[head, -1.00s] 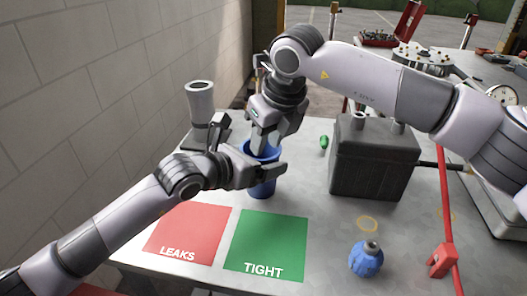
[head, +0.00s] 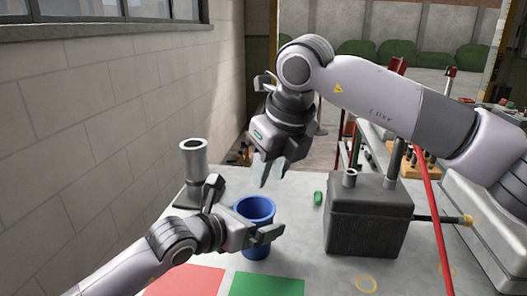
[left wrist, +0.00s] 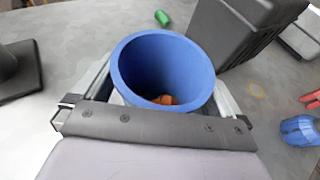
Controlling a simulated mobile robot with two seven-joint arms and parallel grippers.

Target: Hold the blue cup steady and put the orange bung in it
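The blue cup (head: 257,210) stands upright on the table, and it also shows in the left wrist view (left wrist: 162,65). My left gripper (head: 252,232) is around the cup, with a finger on each side of it. The orange bung (left wrist: 165,100) lies at the bottom of the cup, partly hidden by the near rim. My right gripper (head: 268,172) is above the cup, apart from it, fingers pointing down, apart and empty.
A dark grey box (head: 368,215) stands to the right of the cup. A small green piece (head: 318,198) lies between them. A grey cylinder on a dark base (head: 194,160) stands behind left. Red (head: 185,281) and green (head: 266,286) mats lie in front.

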